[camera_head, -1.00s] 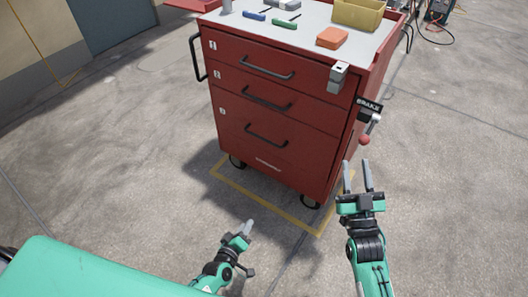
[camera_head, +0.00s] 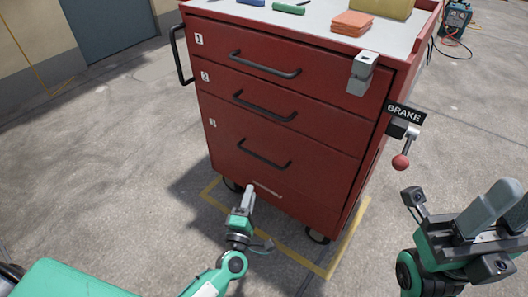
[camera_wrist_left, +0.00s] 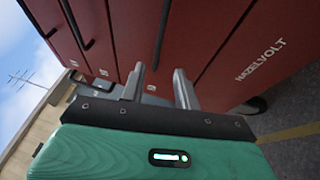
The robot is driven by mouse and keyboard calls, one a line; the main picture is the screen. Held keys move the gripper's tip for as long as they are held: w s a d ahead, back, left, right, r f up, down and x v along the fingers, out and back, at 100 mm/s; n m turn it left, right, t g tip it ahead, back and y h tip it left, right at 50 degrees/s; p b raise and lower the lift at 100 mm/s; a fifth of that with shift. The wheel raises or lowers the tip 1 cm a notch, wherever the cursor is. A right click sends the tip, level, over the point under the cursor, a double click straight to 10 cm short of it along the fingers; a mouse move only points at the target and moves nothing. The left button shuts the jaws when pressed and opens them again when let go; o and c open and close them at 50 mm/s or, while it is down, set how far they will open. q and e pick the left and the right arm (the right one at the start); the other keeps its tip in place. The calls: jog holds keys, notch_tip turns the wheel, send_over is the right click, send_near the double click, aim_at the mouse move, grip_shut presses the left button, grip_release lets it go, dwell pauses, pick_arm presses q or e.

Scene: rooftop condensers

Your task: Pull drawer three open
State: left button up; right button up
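Drawer three (camera_head: 310,172) is the lowest, tallest drawer of the red cabinet, marked 3 at its left. It is shut, its front flush with the others. Its black bar handle (camera_head: 264,154) runs across the front. My left gripper (camera_head: 249,196) is low in front of the cabinet, below the handle and apart from it. In the left wrist view its two fingers (camera_wrist_left: 160,85) are spread with nothing between them, pointing toward the red drawer fronts. My right gripper (camera_head: 498,212) is at the right, away from the cabinet, its fingers apart and empty.
Drawers one (camera_head: 300,60) and two (camera_head: 300,105) above are shut. A grey latch block (camera_head: 361,74) sits at the top right corner. A brake lever with a red knob (camera_head: 401,162) juts from the right side. Concrete floor in front is clear.

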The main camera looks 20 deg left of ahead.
aim_at(260, 157)
pick_arm(q)
jog(key=w, duration=0.4)
jog(key=w+r+b, duration=0.1)
jog(key=w, duration=0.4)
jog(key=w+r+b, duration=0.1)
jog(key=w, duration=0.3)
jog(key=shift+w+a+r, duration=0.25)
jog(key=shift+w+a, duration=0.05)
jog(key=shift+a, duration=0.1)
grip_shut()
